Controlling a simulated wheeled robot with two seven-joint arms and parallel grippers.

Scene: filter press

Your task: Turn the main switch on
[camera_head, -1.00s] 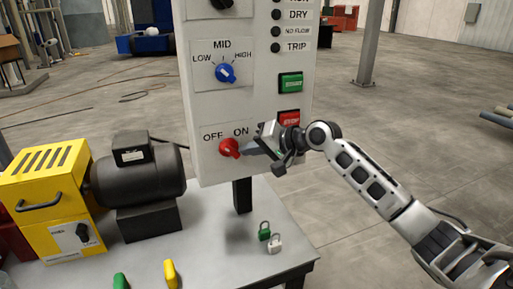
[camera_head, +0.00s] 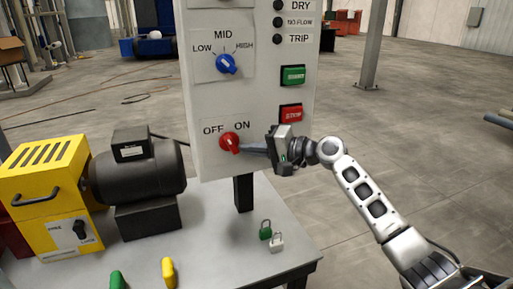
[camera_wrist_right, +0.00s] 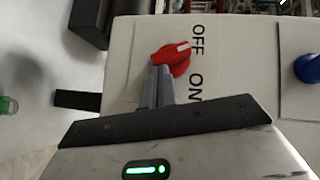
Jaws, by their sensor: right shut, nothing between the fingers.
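The main switch is a red rotary knob (camera_head: 229,142) low on the light grey control panel, under the OFF and ON labels. It also shows in the right wrist view (camera_wrist_right: 172,58), where its white mark points towards the OFF label. My right gripper (camera_head: 246,148) is at the panel, to the right of the knob. Its fingers are shut and empty. In the wrist view the fingertips (camera_wrist_right: 162,72) are right at the knob's edge and seem to touch it. My left gripper is not in view.
Above the switch are a blue MID knob (camera_head: 228,64), a green START button (camera_head: 292,75) and a red STOP button (camera_head: 291,113). A motor (camera_head: 137,172) and yellow unit (camera_head: 47,174) stand left on the table (camera_head: 205,250).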

